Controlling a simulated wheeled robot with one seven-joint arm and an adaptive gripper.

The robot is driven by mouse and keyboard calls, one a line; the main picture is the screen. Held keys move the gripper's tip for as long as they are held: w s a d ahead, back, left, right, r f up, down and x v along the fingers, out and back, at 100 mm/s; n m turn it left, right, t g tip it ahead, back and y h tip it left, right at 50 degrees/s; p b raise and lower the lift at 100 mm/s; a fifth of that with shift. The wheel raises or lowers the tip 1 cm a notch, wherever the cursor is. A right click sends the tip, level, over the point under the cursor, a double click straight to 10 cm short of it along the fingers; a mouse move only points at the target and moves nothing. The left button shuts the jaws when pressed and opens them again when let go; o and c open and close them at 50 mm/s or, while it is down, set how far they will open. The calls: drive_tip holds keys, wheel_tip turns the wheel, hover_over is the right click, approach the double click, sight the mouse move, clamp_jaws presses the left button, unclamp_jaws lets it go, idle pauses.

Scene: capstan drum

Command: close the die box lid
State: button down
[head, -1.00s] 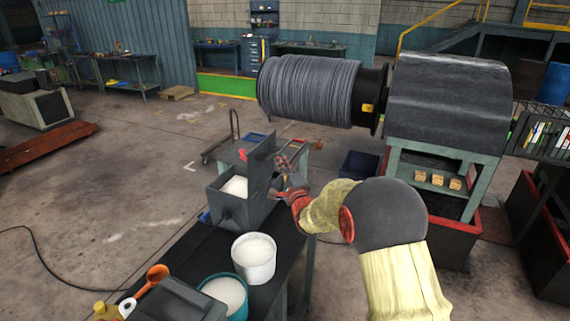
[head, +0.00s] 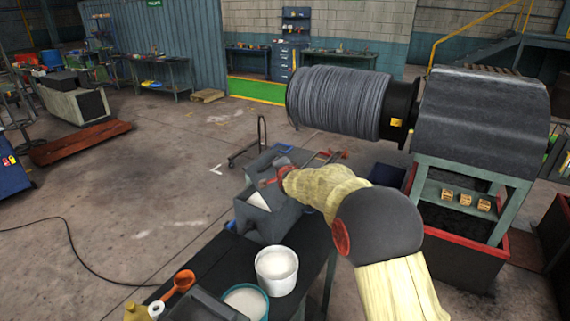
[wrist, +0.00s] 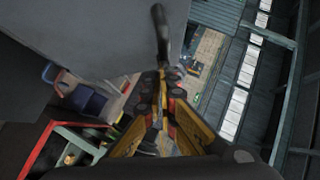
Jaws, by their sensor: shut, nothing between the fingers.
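The grey die box (head: 256,222) stands on the dark bench.
A white bucket (head: 277,270) and a teal-rimmed bucket (head: 246,302) stand on the bench (head: 215,262) in front of the box. An orange scoop (head: 180,283) lies at the near left. The cable drum (head: 340,102) and its stand are behind my arm. Open floor lies left of the bench.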

sight(264, 165)
drive_tip(key=shift+w+a+f+p, duration=0.2)
drive_tip(key=shift+w+a+p, duration=0.4)
drive_tip(key=shift+a+p, duration=0.3)
drive_tip(key=shift+w+a+f+p, duration=0.2)
drive_tip(key=shift+w+a+p, duration=0.45)
drive_tip(key=shift+p, duration=0.35)
drive_tip(key=a+p, duration=0.1)
drive_tip(key=w+a+f+g+p, duration=0.1)
drive_tip(key=p, duration=0.1)
drive_tip(key=shift+w+f+n+h, duration=0.1)
drive_tip(key=shift+n+h, duration=0.2)
drive_tip(key=shift+n, duration=0.1)
drive_tip(key=shift+w+a+f+p, duration=0.2)
drive_tip(key=shift+a+f+p, duration=0.1)
drive_tip(key=shift+p, duration=0.25)
drive_tip(key=shift+w+a+f+p, duration=0.3)
drive_tip(key=shift+a+f+p, duration=0.05)
drive_tip(key=shift+p, duration=0.15)
drive_tip(key=w+a+f+b, duration=0.1)
drive_tip(key=w+a+f, duration=0.1)
drive_tip(key=f, duration=0.3)
drive_tip(key=shift+w+a+f, duration=0.15)
drive_tip(key=shift+w+a, duration=0.1)
drive_tip(key=shift+a, duration=0.5)
